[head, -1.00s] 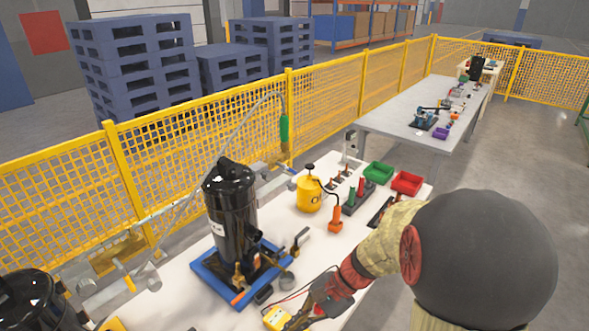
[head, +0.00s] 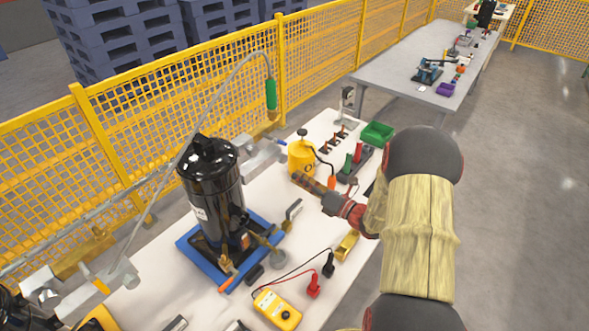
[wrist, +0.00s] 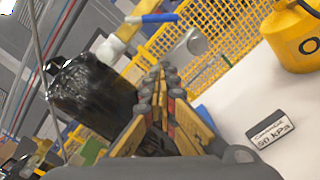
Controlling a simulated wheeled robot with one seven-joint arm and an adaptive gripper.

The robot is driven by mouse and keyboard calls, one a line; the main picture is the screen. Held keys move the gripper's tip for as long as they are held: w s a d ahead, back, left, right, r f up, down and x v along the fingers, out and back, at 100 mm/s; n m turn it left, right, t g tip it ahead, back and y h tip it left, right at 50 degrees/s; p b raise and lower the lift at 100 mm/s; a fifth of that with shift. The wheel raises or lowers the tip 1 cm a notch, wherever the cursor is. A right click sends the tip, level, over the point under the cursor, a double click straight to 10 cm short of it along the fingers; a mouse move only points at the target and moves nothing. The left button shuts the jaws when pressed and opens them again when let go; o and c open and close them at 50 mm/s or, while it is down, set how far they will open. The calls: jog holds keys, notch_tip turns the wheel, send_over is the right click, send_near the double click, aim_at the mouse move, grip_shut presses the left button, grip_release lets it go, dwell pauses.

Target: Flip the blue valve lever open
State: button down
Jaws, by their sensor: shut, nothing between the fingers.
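The blue valve lever (head: 281,143) sits on a grey pipe fitting behind the bench, between the black compressor (head: 212,185) and the yellow canister (head: 301,160). In the wrist view the blue lever (wrist: 152,18) lies almost level near the top, beyond my fingertips. My gripper (head: 298,177) is shut and empty over the bench, in front of the canister in the head view. In the wrist view my gripper (wrist: 165,80) points toward the pipe and lever, with a visible gap between. The valve body is only partly clear.
The yellow canister (wrist: 292,40) stands close right of my fingers in the wrist view, beside a "50 kPa" label block (wrist: 270,128). A hanging green-handled tool (head: 271,94) is near the yellow fence (head: 330,65). A yellow meter (head: 277,309) with leads lies in front.

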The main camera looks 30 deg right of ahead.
aim_at(284, 143)
jog(key=w+r+b, duration=0.2)
jog(key=w+r, duration=0.1)
jog(key=w, duration=0.6)
jog(key=shift+w+a, duration=0.25)
jog(key=shift+w, duration=0.1)
jog(key=shift+w+d+r+n+b, duration=0.1)
jog(key=shift+d+n+b, duration=0.2)
jog(key=shift+n, duration=0.25)
jog(key=shift+w+d+r+n+b, duration=0.15)
jog(key=shift+n+b, duration=0.15)
jog(key=shift+n, duration=0.25)
jog(key=n, duration=0.2)
jog(key=d+r+n+b, duration=0.1)
jog(key=n, duration=0.1)
jog(key=d+n+b, duration=0.1)
jog(key=shift+w+d+r+n+y, duration=0.15)
jog(key=shift+w+r+n+y, duration=0.15)
jog(key=shift+w+n+y, duration=0.1)
jog(key=shift+d+r, duration=0.2)
jog(key=shift+r, duration=0.05)
dwell(0.3)
